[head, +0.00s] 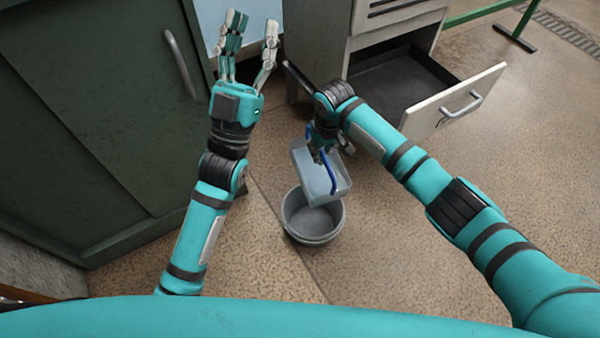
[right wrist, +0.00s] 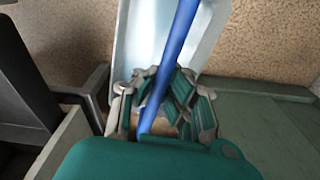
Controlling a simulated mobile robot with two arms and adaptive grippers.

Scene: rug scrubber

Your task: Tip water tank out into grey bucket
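The water tank (head: 341,179) is a pale grey-blue box with a blue handle. It is held above the floor, over the back rim of the grey bucket (head: 332,229) in the head view. It looks slanted there, but I cannot tell its exact tilt or whether it holds water. The bucket stands open on the floor, its back part hidden by the tank. My right gripper (head: 325,150) is shut around the blue handle (right wrist: 178,48), seen closely in the right wrist view. My left gripper (head: 250,47) is open and empty, fingers spread, left of the tank.
A grey cabinet (head: 318,45) stands behind, with its lower drawer (head: 455,105) pulled out to the right of my right gripper. A dark green cabinet (head: 90,110) stands at the left. The brown floor (head: 400,270) right of the bucket is clear.

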